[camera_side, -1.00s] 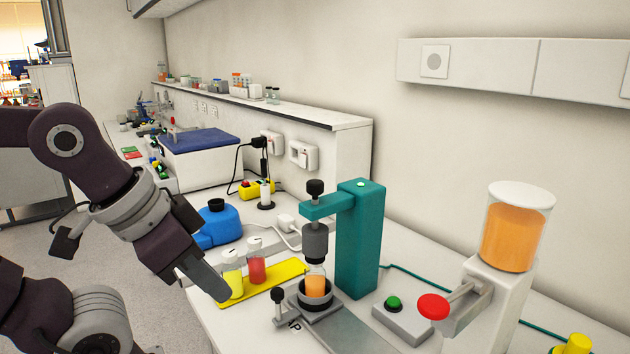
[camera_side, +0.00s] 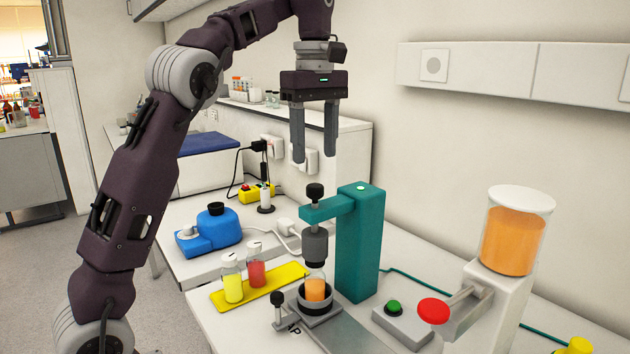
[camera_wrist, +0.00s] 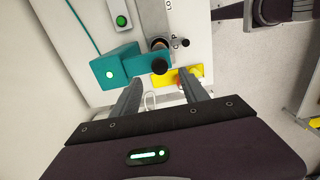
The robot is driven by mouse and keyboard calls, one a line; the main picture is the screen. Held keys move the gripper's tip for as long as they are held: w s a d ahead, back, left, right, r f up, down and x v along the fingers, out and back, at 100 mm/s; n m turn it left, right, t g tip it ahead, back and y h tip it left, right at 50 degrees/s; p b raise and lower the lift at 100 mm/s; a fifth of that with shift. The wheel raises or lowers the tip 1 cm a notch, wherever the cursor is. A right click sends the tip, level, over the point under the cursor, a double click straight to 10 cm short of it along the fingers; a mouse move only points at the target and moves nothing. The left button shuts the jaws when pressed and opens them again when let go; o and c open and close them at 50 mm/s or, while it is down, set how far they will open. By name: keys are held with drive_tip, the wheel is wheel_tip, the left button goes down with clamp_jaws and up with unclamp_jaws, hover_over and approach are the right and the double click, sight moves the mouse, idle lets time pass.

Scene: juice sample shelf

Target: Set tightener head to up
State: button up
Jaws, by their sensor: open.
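The tightener is a teal column (camera_side: 360,245) with an arm reaching left. Its grey head (camera_side: 315,243) hangs under the arm, with a black knob (camera_side: 315,191) on top. The head sits low, just over a small bottle of orange juice (camera_side: 315,288) standing in a black holder. The wrist view looks down on the teal column (camera_wrist: 112,68) and the black knob (camera_wrist: 159,66). My gripper (camera_side: 313,160) points down above the knob, apart from it. Its two fingers are spread and nothing is between them. The head is mostly hidden under the arm in the wrist view.
Yellow (camera_side: 232,280) and red (camera_side: 256,268) bottles stand on a yellow tray (camera_side: 285,277) left of the holder. A green button box (camera_side: 401,317) and juice dispenser (camera_side: 510,250) stand right. Air around the gripper is free.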

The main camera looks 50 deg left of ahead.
sight(315, 185)
wheel_tip(315, 185, down, 7)
idle(0.3)
clamp_jaws()
